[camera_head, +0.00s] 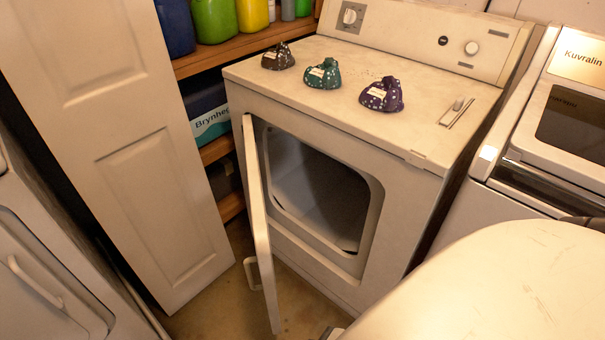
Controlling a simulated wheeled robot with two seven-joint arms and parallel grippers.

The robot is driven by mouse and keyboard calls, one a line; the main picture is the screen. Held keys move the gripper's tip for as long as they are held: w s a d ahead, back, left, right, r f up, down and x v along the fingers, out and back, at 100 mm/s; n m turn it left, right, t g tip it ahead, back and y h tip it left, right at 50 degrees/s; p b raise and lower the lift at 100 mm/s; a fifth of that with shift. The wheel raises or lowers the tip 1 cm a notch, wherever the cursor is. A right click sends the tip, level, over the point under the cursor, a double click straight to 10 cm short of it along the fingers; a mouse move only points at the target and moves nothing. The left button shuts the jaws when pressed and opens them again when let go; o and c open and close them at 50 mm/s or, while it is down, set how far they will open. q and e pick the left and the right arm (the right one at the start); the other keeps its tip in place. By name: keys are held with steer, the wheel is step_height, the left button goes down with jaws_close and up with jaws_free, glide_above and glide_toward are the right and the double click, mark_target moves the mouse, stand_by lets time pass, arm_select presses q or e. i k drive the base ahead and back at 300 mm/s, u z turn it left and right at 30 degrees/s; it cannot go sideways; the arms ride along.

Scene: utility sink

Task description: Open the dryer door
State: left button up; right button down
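The white dryer (400,140) stands in the middle, its round-cornered front opening (315,190) facing me. Its door (259,225) is swung wide open on the left side of the opening and is seen nearly edge-on. The door's handle (251,273) shows low on its left face. The drum inside looks empty where I can see it. A large white part of my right arm fills the bottom right corner. A small grey piece at the bottom edge beside it may belong to my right gripper; its fingers cannot be made out. My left gripper is not in view.
Three patterned cloth bundles, brown (278,56), teal (323,74) and purple (381,95), sit on the dryer top. A white panel door (130,150) and shelves (245,43) stand left. Another appliance (40,270) is at lower left, a washer (560,120) at right.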

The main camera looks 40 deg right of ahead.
mark_target(260, 222)
steer(key=z, duration=2)
steer(key=k, duration=1)
steer(key=u, duration=1.5)
steer(key=i, duration=0.5)
